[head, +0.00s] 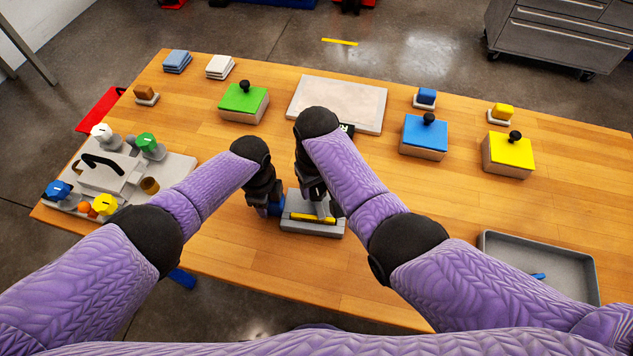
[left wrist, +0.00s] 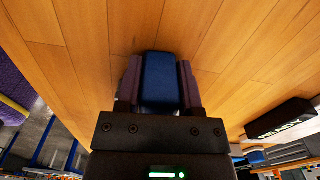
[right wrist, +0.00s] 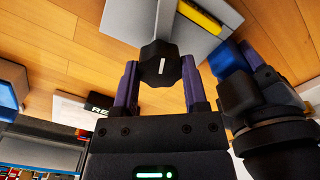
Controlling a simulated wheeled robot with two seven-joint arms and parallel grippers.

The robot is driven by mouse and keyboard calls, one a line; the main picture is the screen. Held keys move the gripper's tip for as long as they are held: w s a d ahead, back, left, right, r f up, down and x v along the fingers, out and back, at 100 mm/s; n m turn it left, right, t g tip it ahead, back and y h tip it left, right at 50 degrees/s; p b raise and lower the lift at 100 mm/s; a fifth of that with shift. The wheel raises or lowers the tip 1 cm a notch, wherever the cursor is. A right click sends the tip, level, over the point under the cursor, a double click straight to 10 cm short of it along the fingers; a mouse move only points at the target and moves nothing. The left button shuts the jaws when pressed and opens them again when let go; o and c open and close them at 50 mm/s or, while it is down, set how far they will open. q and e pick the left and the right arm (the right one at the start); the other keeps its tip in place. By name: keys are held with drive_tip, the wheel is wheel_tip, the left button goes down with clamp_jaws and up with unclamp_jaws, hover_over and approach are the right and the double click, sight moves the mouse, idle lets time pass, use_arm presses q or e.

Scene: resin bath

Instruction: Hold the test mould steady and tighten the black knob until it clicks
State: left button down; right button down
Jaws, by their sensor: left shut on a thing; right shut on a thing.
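The test mould (head: 313,227) is a grey block with a yellow strip near the middle front of the wooden table. My left gripper (head: 266,203) is shut on a blue block at the mould's left side; the blue block (left wrist: 160,82) fills the space between its fingers in the left wrist view. My right gripper (head: 318,196) is over the mould, shut on the black knob. In the right wrist view the black knob (right wrist: 160,64), with a white mark, sits between the fingers. The right gripper hides the knob in the head view.
A small black display (right wrist: 100,103) is mostly hidden behind my right arm in the head view. A pale slab (head: 340,100) lies behind it. Green (head: 243,98), blue (head: 424,132) and yellow (head: 508,150) lidded boxes stand around. A knob fixture (head: 180,170) is left, a grey tray (head: 490,238) right.

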sight(316, 187)
drive_tip(key=m, duration=0.5)
drive_tip(key=shift+a, duration=0.1)
drive_tip(key=shift+m, duration=2.4)
drive_tip(key=shift+c, duration=0.5)
unclamp_jaws()
wheel_tip(316, 187, up, 12)
